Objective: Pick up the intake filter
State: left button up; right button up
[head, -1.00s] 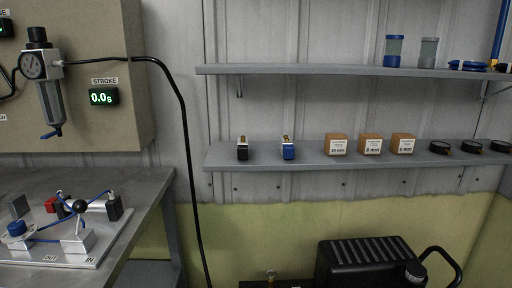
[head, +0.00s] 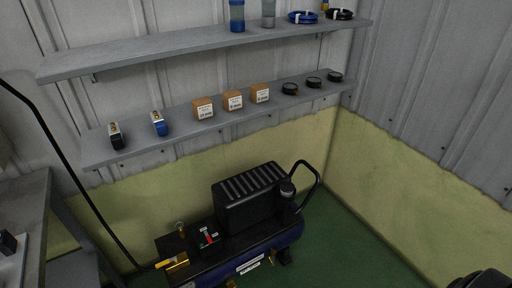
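No part is clearly marked as the intake filter. A black round knob-like part (head: 286,188) sits on the right side of the compressor's black ribbed cover (head: 248,200); I cannot tell if it is the filter. Black round discs lie at the right end of the lower shelf: one (head: 290,89), a second (head: 314,82) and a third (head: 335,76). Neither of my grippers is in view.
The compressor's blue tank (head: 285,241) stands on the green floor (head: 345,250). The lower shelf (head: 180,133) also holds boxes (head: 233,100) and small valves. A workbench edge (head: 35,215) and black hose are left. A dark object (head: 482,280) is cut off lower right.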

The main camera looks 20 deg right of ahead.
aim_at(287, 188)
jog(key=z, duration=1.05)
